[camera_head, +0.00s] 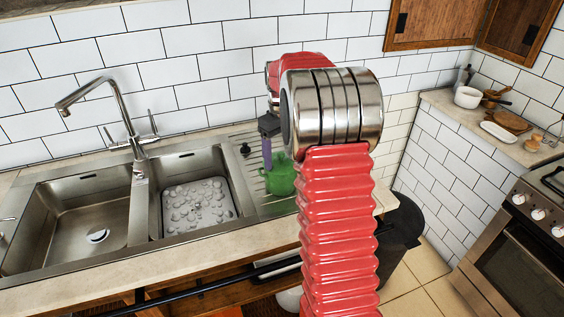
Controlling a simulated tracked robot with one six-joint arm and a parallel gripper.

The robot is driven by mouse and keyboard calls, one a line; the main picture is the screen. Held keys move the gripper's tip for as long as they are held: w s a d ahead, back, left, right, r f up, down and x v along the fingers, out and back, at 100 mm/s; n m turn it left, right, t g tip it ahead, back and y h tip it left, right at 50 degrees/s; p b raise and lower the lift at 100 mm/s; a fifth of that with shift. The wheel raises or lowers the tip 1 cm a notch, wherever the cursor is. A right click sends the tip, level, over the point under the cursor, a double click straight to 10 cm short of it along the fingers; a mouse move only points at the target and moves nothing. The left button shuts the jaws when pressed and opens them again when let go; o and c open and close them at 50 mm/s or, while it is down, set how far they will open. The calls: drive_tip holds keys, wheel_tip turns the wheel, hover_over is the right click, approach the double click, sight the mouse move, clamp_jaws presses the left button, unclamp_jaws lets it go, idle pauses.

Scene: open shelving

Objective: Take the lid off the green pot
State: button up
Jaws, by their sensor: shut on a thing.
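The green pot (281,181) stands on the ribbed steel drainboard to the right of the sink bowls, partly hidden behind my red arm. My gripper (266,156) points down at the pot's upper left side, with one purple finger showing. It is shut on the pot's lid, but the grip itself is too small and too covered to see clearly. I cannot tell whether the lid is touching the pot or raised off it.
A small black object (245,150) is on the drainboard's back left. The sink (140,208) has two bowls and a tall faucet (123,120). A dark bin (402,228) stands right of the counter. The stove (520,235) is at far right.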

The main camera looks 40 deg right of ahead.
sight(281, 153)
drive_tip(key=shift+s+f, duration=0.1)
drive_tip(key=shift+f, duration=0.1)
drive_tip(key=shift+r, duration=0.25)
drive_tip(key=c, duration=0.4)
drive_tip(key=shift+r, duration=0.5)
drive_tip(key=c, duration=0.8)
wheel_tip(281, 153, up, 9)
drive_tip(key=shift+f, duration=0.2)
clamp_jaws()
